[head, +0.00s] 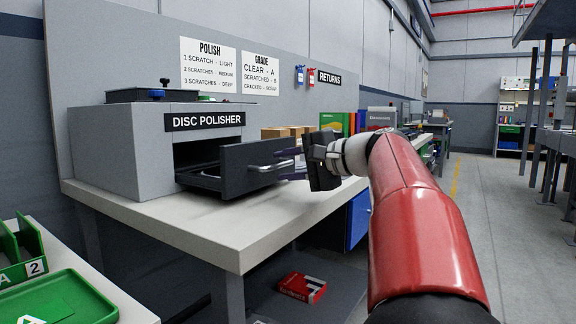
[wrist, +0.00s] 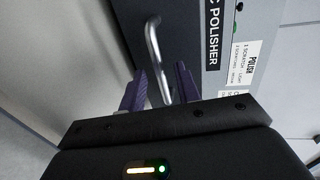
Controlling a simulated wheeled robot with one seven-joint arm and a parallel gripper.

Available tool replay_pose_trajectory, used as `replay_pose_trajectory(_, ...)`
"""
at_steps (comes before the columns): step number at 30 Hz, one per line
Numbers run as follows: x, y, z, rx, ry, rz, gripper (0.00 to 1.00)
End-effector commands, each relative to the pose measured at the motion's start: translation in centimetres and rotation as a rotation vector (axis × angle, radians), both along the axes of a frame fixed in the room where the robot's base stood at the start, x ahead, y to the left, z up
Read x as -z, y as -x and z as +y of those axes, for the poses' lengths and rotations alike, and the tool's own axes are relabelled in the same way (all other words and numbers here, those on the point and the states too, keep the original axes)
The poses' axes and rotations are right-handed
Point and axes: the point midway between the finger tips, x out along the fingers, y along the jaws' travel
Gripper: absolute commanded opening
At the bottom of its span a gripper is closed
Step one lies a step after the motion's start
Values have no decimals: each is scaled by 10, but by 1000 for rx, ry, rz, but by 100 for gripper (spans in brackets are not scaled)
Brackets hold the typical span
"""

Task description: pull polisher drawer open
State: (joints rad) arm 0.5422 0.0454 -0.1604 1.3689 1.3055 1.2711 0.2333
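The grey disc polisher (head: 110,150) sits on a white bench in the head view. Its dark drawer (head: 232,163) is pulled partly out, and a pale tray shows inside. A silver bar handle (head: 268,168) is on the drawer front. My gripper (head: 290,164) is at the handle, just right of the drawer front. In the wrist view the handle (wrist: 154,45) runs down between the two purple fingers of my gripper (wrist: 160,88). The fingers are spread, with a gap beside the bar, and do not look closed on it.
The white bench (head: 215,225) has bare room in front of the polisher. Boxes and a green binder (head: 331,122) stand behind my gripper. A green tray (head: 60,300) is at the lower left. A red box (head: 302,287) lies below the bench. Open floor (head: 500,230) is at the right.

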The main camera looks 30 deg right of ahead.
Motion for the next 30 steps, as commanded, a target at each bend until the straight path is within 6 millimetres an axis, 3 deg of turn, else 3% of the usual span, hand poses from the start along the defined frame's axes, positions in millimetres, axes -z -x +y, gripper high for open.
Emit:
replay_pose_trajectory(8, -3, 8, -5, 3, 0, -1, 33)
replay_pose_trajectory(21, -16, 62, -36, 1, 0, -1, 33)
replay_pose_trajectory(30, -16, 66, -38, 0, 0, 0, 33)
